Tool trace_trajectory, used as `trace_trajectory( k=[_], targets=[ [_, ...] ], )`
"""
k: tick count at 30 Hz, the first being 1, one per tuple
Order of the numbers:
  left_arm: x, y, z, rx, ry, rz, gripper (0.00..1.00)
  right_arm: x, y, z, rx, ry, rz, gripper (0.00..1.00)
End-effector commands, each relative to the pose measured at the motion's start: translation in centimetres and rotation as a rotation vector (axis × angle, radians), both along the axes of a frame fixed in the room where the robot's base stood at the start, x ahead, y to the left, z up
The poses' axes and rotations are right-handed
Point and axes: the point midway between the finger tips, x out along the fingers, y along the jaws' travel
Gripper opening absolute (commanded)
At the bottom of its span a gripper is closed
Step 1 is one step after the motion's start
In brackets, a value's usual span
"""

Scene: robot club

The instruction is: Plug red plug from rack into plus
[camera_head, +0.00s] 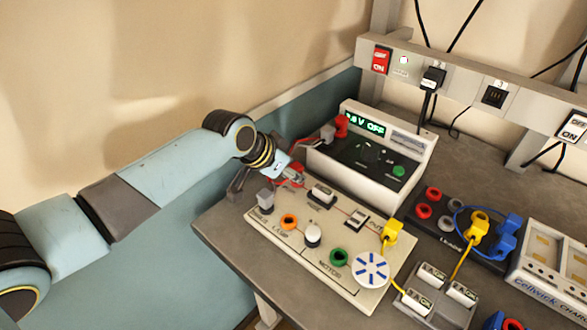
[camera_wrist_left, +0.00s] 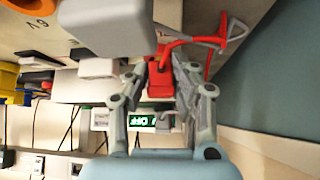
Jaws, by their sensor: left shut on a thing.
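A red plug (camera_wrist_left: 160,82) is between the fingers of my left gripper (camera_wrist_left: 160,95) in the wrist view, and the fingers are shut on it. A red lead (camera_wrist_left: 205,62) runs from it past a grey, red-edged hooked piece (camera_wrist_left: 232,36). In the head view my left gripper (camera_head: 298,178) is at the back left edge of the cream circuit board (camera_head: 283,253), beside the power supply, and the plug is mostly hidden. I cannot make out a plus mark. My right gripper is not in view.
The power supply (camera_head: 420,160) with a green display stands behind the board, with a red piece (camera_head: 341,125) at its left end. The board carries an orange socket (camera_head: 289,221), a green socket (camera_head: 339,257) and a yellow plug (camera_head: 392,232). Red and black sockets (camera_head: 433,193) sit farther right.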

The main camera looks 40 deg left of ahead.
Motion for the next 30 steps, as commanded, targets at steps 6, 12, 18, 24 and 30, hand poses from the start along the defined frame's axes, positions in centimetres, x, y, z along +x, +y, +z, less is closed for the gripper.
trace_trajectory(
  k=[6, 12, 18, 24, 30],
  targets=[
    [-0.32, -0.07, -0.43, -0.003, 0.011, 0.001, 0.0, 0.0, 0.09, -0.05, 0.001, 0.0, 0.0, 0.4],
    [-0.24, -0.13, -0.34, -0.005, 0.008, 0.001, 0.0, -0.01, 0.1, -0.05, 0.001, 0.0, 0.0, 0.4],
    [-0.13, -0.23, -0.24, -0.006, 0.006, 0.001, 0.0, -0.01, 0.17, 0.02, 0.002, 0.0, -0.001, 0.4],
    [0.17, -0.6, -0.12, -0.011, -0.002, 0.001, 0.0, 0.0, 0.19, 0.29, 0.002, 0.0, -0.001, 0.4],
    [0.29, -0.71, -0.06, -0.013, -0.006, 0.001, 0.0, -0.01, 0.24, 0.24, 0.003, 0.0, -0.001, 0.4]
  ],
)
